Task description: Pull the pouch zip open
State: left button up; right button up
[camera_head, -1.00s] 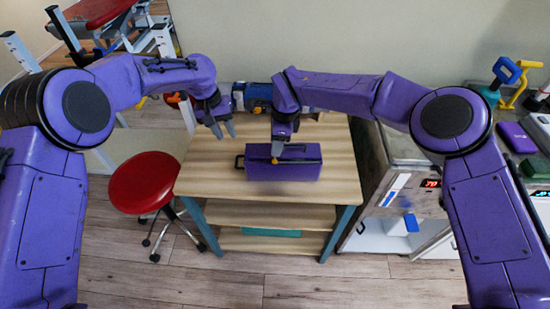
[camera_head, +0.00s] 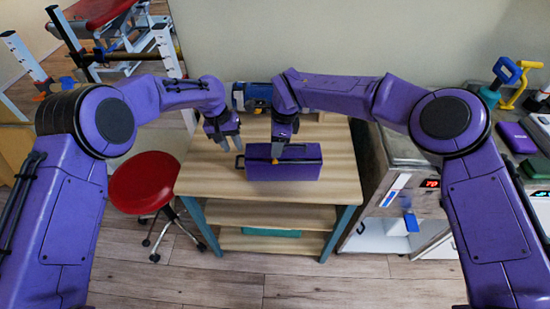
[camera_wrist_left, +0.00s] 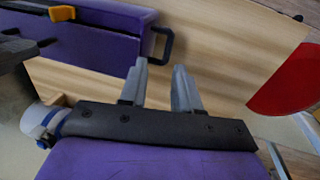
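The purple box-shaped pouch (camera_head: 302,169) lies on the wooden table. An orange tab (camera_head: 275,161) shows at its top edge, and it also shows in the left wrist view (camera_wrist_left: 62,14). A black loop (camera_wrist_left: 166,46) sticks out from the pouch's left end. My left gripper (camera_head: 231,147) is open and empty, just left of the pouch near that loop; its two spread fingers show in the left wrist view (camera_wrist_left: 159,85). My right gripper (camera_head: 279,150) points down over the pouch's top beside the tab. Whether it grips anything cannot be made out.
The table (camera_head: 215,180) is clear in front and to the right of the pouch. A blue-and-dark object (camera_head: 257,95) stands at its back edge. A red stool (camera_head: 150,182) is at the left, and a cabinet with a red display (camera_head: 431,183) at the right.

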aim_at(277, 162)
jog(key=shift+f, duration=2.25)
grip_shut()
pick_arm(q)
jog(key=shift+f, duration=3.75)
